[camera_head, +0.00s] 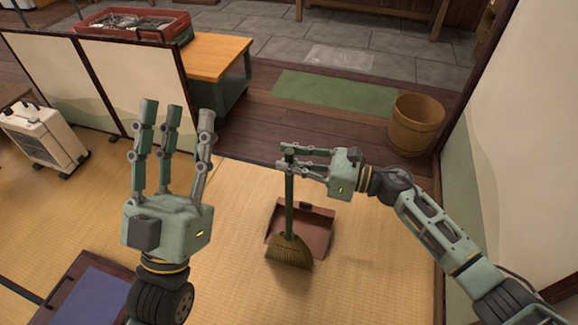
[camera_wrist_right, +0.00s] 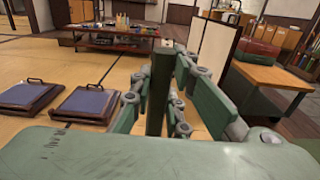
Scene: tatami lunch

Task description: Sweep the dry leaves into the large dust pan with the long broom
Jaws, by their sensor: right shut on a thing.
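The long broom has a dark green handle (camera_head: 289,190) and tan bristles (camera_head: 289,252). It stands nearly upright on the tatami. My right gripper (camera_head: 290,158) is shut on the handle near its top. In the right wrist view the handle (camera_wrist_right: 157,92) rises between the fingers (camera_wrist_right: 160,105). The large reddish-brown dust pan (camera_head: 318,222) lies on the tatami just behind the bristles, which partly cover its near left side. I cannot make out any dry leaves. My left gripper (camera_head: 176,118) is raised at the left, open and empty, its fingers pointing up.
A wooden bucket (camera_head: 416,125) stands by the right wall. A folding screen (camera_head: 130,85) and an orange-topped cabinet (camera_head: 212,58) with a red crate (camera_head: 133,27) are behind. A white heater (camera_head: 42,137) stands left. A blue-topped floor tray (camera_head: 92,298) lies front left. Tatami around the pan is clear.

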